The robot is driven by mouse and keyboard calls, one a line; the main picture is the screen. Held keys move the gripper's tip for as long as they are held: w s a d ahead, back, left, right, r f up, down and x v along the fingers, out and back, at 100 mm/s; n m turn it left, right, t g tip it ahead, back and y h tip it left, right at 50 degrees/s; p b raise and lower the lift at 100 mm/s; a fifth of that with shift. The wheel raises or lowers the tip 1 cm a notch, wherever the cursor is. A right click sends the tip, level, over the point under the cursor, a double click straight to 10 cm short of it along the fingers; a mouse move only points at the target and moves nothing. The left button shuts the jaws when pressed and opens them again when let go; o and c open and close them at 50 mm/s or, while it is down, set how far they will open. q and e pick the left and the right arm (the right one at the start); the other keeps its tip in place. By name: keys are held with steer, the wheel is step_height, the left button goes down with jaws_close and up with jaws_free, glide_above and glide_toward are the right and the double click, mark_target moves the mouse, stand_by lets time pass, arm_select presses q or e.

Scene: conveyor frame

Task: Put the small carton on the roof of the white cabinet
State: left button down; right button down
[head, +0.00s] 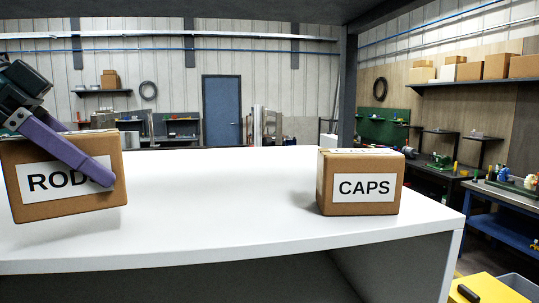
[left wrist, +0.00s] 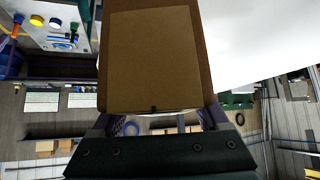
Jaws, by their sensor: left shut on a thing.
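A brown carton with a white label starting "ROD" (head: 90,202) is at the left of the head view. My left gripper (head: 98,176) is shut on it, one purple finger lying across its front and covering the end of the label. The carton is tilted a little and seems held just above the white cabinet's roof (head: 230,215), with a faint shadow below. In the left wrist view the carton (left wrist: 152,60) fills the middle, between the two fingers. A second brown carton labelled "CAPS" (head: 367,187) stands upright on the roof at the right. My right gripper is not in view.
The roof between the two cartons is bare. Its front edge and right corner (head: 462,218) are clear. Behind stand workbenches and a blue door (head: 222,108). At the right are a shelf with boxes (head: 497,66) and a yellow surface (head: 490,288).

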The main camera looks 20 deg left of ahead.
arm_select(q)
steer(key=w+d+p, duration=0.2)
steer(key=w, duration=0.1)
steer(key=w+d+p, duration=0.2)
steer(key=w, duration=0.1)
steer(key=w+d+p, duration=0.2)
steer(key=p, duration=0.1)
steer(key=shift+w+d+r, duration=0.25)
steer(key=shift+w+r, duration=0.05)
steer(key=shift+w, duration=0.1)
steer(key=shift+w+d+f, duration=0.15)
steer(key=shift+w+d, duration=0.05)
steer(key=shift+w, duration=0.05)
steer(key=shift+f+p, duration=0.25)
steer(key=shift+p, duration=0.3)
step_height(320, 180, down, 2)
steer(key=shift+f+p, duration=0.2)
steer(key=shift+p, duration=0.65)
steer(key=shift+f, duration=0.45)
